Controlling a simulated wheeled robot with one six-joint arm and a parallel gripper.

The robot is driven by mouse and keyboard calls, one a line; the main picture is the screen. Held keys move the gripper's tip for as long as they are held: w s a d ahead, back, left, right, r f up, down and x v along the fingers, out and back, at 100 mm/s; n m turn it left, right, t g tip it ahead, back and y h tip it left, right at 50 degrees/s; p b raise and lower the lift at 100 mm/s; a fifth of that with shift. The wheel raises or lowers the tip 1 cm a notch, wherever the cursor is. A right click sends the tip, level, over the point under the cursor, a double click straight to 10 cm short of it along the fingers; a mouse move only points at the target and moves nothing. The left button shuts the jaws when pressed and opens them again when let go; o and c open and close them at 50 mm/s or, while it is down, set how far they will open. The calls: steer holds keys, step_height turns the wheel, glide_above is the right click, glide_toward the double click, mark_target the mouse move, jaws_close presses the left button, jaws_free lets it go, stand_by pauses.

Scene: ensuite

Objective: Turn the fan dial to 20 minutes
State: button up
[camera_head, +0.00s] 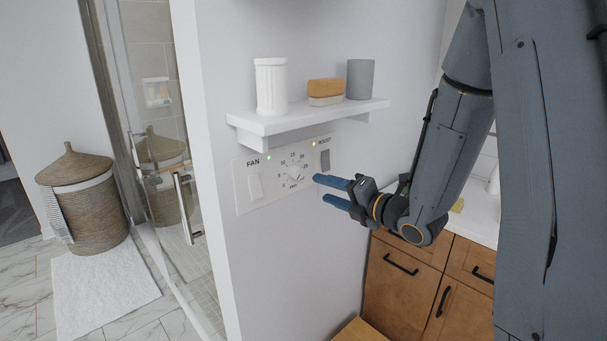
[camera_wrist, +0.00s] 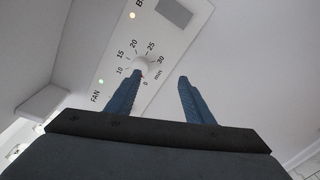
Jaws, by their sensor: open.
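The fan dial (camera_head: 294,173) is a small white knob on a white wall panel (camera_head: 243,207), ringed by minute numbers. In the wrist view the dial (camera_wrist: 147,64) shows just beyond the tip of the left finger, with a small red mark near it. The dial's exact setting is too small to read surely. My gripper (camera_head: 331,190) is open and empty, with its blue fingers pointing at the panel from the right. In the wrist view my gripper (camera_wrist: 160,78) has its fingers spread, the left one near the dial and the right one over bare wall.
A white shelf (camera_head: 310,120) juts out above the panel, holding a white ribbed cup (camera_head: 271,87), a sponge-like block (camera_head: 325,88) and a grey cup (camera_head: 360,80). A rocker switch (camera_head: 255,187) sits left of the dial and a grey switch (camera_head: 325,160) right. Wooden cabinets (camera_head: 400,280) stand below right.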

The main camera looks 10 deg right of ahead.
mark_target(300, 175)
steer(key=w+a+n+p, duration=0.1)
steer(key=a, duration=0.1)
steer(key=w+a+r+n+y+p, duration=0.1)
steer(key=w+a, duration=0.1)
steer(key=w+a+r+n+y+p, duration=0.1)
steer(key=w+a, duration=0.1)
steer(key=shift+r, duration=0.1)
stand_by(0.4)
steer(key=c, duration=1.1)
